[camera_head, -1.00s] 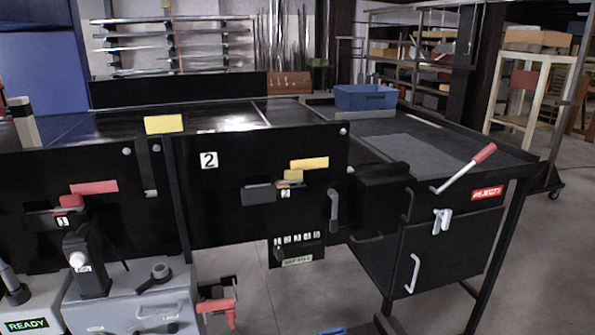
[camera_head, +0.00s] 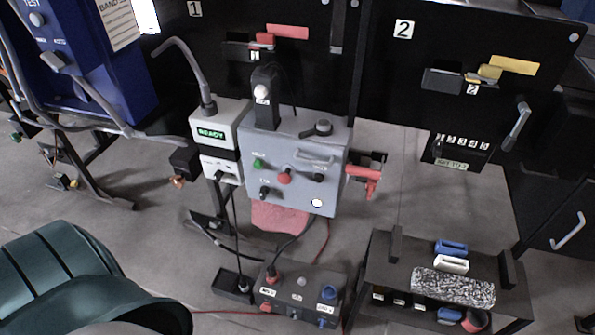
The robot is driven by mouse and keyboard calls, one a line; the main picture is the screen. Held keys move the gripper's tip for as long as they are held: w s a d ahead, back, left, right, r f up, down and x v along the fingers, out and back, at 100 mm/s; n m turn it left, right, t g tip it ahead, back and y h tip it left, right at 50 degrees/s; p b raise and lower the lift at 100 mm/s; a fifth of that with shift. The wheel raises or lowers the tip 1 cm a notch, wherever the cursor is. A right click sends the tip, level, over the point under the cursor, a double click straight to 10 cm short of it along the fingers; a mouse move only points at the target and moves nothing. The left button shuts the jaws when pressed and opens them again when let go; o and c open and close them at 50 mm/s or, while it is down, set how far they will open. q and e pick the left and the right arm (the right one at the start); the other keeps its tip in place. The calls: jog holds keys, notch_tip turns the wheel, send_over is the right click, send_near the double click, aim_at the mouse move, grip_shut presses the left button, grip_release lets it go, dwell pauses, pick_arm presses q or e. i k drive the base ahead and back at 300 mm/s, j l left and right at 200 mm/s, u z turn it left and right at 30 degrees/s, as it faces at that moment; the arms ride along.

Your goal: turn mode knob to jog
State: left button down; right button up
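A grey control box (camera_head: 336,190) stands in the middle of the view. Its sloped face carries a green button (camera_head: 258,163), a red button (camera_head: 284,177), a black knob (camera_head: 265,193) at lower left and another black knob (camera_head: 317,178) at right. A dark rotary handle (camera_head: 320,129) sits on its top. The labels are too small to read, so I cannot tell which is the mode knob or where it points. Neither of my grippers is in view.
A READY display box (camera_head: 210,133) adjoins the control box at left. A red-handled part (camera_head: 364,175) sticks out at its right. Below are a smaller grey button box (camera_head: 300,292) with cables and a black rack (camera_head: 390,270). A dark green ribbed object (camera_head: 65,275) fills the lower left.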

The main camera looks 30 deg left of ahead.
aim_at(265, 191)
jog(key=u, duration=1.3)
